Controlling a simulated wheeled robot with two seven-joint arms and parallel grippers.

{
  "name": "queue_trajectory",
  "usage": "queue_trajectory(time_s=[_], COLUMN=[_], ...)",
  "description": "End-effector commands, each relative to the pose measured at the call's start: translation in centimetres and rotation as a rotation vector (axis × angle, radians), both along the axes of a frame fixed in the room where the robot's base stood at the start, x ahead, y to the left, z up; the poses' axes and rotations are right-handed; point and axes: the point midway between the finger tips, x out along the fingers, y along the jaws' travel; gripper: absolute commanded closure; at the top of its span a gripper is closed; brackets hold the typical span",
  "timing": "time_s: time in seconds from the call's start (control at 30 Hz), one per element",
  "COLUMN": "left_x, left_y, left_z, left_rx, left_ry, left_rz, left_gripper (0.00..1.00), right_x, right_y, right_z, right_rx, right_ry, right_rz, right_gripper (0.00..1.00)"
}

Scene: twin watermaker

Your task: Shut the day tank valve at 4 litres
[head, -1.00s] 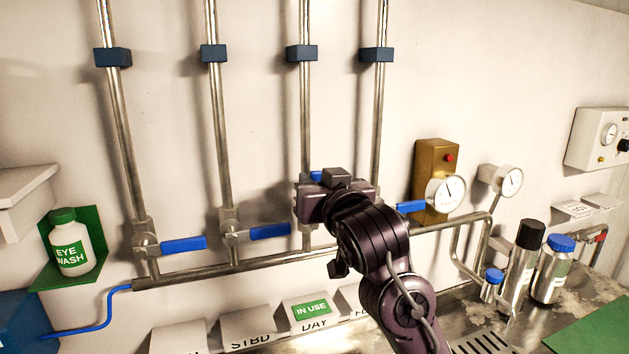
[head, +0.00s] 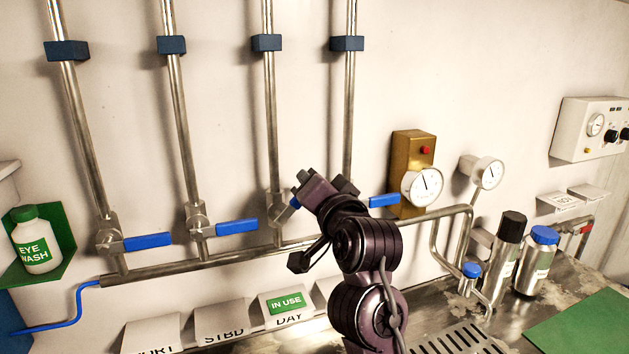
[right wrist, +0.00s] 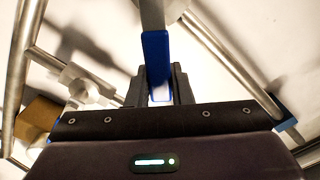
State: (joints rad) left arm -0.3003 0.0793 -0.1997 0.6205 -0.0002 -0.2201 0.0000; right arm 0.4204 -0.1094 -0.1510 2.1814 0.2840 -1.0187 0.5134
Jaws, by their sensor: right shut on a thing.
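The day valve (head: 276,207) sits on the third pipe from the left, above the DAY placard (head: 290,320). Two round dial gauges, the nearer (head: 421,188) and the farther (head: 489,173), have needles, but the scales are too small to read. My left gripper is out of view.
Two valves to the left have blue handles (head: 148,242) (head: 237,227) pointing right. Another blue handle (head: 384,200) is close behind my right arm. Steel bottles (head: 507,248) (head: 538,262) stand on the bench at right. A green IN USE tag (head: 286,302) is on the DAY placard.

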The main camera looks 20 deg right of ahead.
Motion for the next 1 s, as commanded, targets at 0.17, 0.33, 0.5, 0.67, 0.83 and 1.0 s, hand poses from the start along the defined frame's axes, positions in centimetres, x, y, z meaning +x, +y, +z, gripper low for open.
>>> queue_trajectory(time_s=[0.17, 0.33, 0.5, 0.67, 0.83, 1.0], left_x=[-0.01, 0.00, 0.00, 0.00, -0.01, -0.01], left_y=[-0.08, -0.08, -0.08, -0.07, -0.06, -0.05], left_z=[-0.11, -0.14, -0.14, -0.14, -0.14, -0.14], left_rx=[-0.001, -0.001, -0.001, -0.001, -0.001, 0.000], left_ry=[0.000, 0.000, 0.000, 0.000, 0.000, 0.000], left_rz=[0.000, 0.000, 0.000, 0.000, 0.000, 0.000], left_gripper=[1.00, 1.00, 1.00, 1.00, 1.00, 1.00], right_x=[0.01, 0.01, 0.01, 0.01, 0.01, 0.01], right_y=[0.13, 0.20, 0.20, 0.20, 0.21, 0.23], right_z=[-0.39, -0.51, -0.52, -0.52, -0.51, -0.49], right_rx=[0.056, 0.077, 0.080, 0.079, 0.078, 0.078], right_ry=[0.003, 0.004, 0.004, 0.003, 0.003, 0.003], right_rz=[-0.001, -0.001, -0.002, -0.002, -0.002, -0.001], right_gripper=[1.00, 1.00, 1.00, 1.00, 0.65, 0.58])
